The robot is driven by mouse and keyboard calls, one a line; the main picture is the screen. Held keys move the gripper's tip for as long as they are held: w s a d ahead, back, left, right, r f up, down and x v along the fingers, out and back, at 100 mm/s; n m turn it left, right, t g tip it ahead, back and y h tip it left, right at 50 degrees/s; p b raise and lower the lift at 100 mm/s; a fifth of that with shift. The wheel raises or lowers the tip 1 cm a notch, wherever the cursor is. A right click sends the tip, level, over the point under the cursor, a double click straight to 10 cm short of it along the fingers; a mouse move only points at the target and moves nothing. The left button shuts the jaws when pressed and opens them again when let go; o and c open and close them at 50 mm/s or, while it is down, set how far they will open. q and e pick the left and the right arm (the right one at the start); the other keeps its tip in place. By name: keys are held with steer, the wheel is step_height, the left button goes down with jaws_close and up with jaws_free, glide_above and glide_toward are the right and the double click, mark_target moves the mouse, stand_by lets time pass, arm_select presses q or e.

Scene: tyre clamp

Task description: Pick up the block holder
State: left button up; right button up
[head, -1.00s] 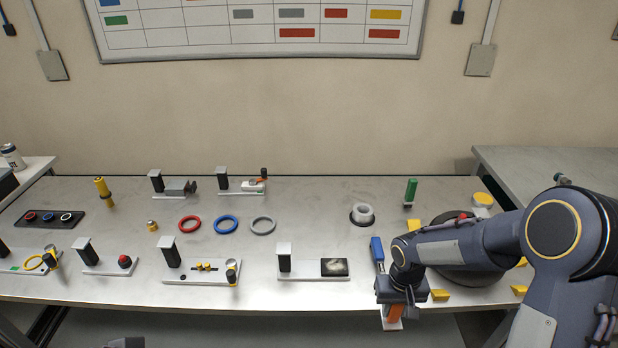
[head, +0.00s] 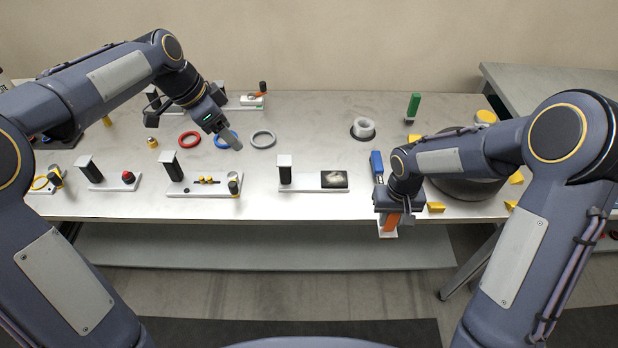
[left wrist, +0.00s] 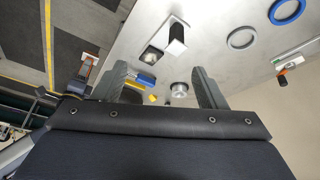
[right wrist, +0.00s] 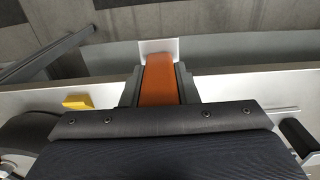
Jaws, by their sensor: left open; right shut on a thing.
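My right gripper (head: 393,212) points down at the table's front edge, shut on an orange block (head: 391,221) with a white plate (head: 388,232) at its end. In the right wrist view the orange block (right wrist: 159,80) sits between the two fingers, its white plate (right wrist: 172,46) beyond. My left gripper (head: 229,138) is open and empty above the table near the blue ring. In the left wrist view its fingers (left wrist: 162,88) stand wide apart. No part is labelled block holder, so I cannot tell for certain which thing it is.
A blue block (head: 376,164) stands beside the right gripper, a green one (head: 413,104) farther back. Several fixtures with black posts (head: 284,172) line the table (head: 330,208). Red (head: 189,139), blue (head: 222,141) and grey (head: 263,139) rings lie mid-table. A white spool (head: 363,126) stands right of them.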

mark_target(285, 159)
arm_select(q)
steer(key=w+d+f+m, duration=0.2)
steer(key=w+d+f, duration=0.1)
steer(key=f, duration=0.2)
steer(key=w+d+f+m+g, duration=0.1)
steer(key=w+d+f+m, duration=0.1)
steer(key=f, duration=0.4)
steer(key=w+d+f+m, duration=0.2)
steer(key=w+d+f, duration=0.2)
steer(key=w+f, duration=0.1)
steer(key=shift+d+f+g, duration=0.1)
steer(key=shift+f+g, duration=0.1)
steer(key=shift+g, duration=0.2)
steer(key=shift+x, duration=3.05)
steer(key=shift+c, duration=0.4)
steer(key=shift+r, duration=0.1)
jaws_close()
